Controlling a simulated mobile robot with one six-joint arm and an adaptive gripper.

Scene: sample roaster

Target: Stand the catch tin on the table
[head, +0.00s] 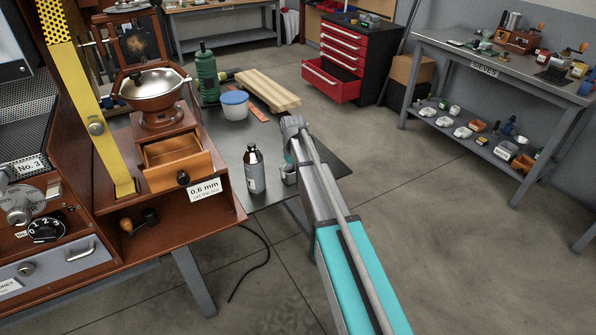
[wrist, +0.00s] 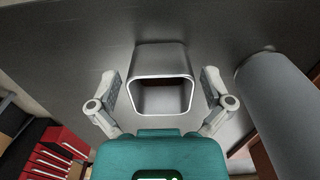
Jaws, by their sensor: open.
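The catch tin (wrist: 162,60) is a small grey metal tin with rounded corners. In the wrist view its open mouth faces my camera, and its dark inside shows. My gripper (wrist: 162,88) is open, with one finger on each side of the tin and a gap between each finger and its walls. In the head view the tin (head: 289,174) shows partly beside my arm, at the dark table (head: 328,160), just right of a grey bottle. I cannot tell how its base meets the table. My gripper is mostly hidden behind my arm there.
The grey bottle (head: 254,170) stands close to the tin and also shows at the right of the wrist view (wrist: 285,110). The wooden roaster cabinet (head: 222,212) is at left.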

